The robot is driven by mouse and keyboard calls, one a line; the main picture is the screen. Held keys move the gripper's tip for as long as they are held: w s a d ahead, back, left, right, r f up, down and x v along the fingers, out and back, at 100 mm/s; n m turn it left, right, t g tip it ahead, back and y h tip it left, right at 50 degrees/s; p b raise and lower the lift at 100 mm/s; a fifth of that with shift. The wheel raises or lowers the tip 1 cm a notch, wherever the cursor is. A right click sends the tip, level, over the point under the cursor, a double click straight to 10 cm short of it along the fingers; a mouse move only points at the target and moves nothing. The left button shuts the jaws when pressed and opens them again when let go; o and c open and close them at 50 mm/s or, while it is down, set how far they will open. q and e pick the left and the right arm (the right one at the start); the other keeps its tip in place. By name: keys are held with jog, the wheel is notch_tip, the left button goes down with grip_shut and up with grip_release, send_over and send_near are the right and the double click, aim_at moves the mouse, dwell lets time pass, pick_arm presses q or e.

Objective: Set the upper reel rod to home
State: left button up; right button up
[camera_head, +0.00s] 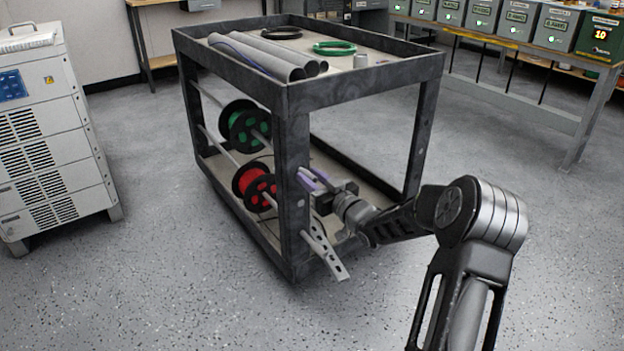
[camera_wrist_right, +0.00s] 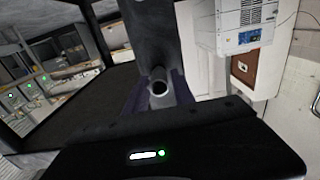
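The upper reel rod (camera_head: 212,96) runs along the left side of the dark cart, through the green reel (camera_head: 245,127). Its near end lies behind or beyond the near corner post. My right gripper (camera_head: 312,178) is at the right side of that post, roughly in line with the rod. In the right wrist view, a round hollow rod end (camera_wrist_right: 158,88) faces the camera between the purplish fingers of my right gripper (camera_wrist_right: 158,100). Whether the fingers touch it is not clear. My left gripper is not in view.
A lower rod carries a red reel (camera_head: 255,186). A perforated light bar (camera_head: 328,252) slants out below my right gripper. The cart's near post (camera_head: 292,190) is close beside the gripper. Pipes (camera_head: 262,55) lie on the cart top. The floor (camera_head: 170,270) in front is clear.

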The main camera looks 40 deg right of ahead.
jog(key=o, duration=0.3)
jog(key=shift+s, duration=0.1)
jog(key=s+p, duration=0.2)
jog(key=s, duration=0.5)
jog(key=shift+s, duration=0.35)
jog(key=shift+a, duration=0.1)
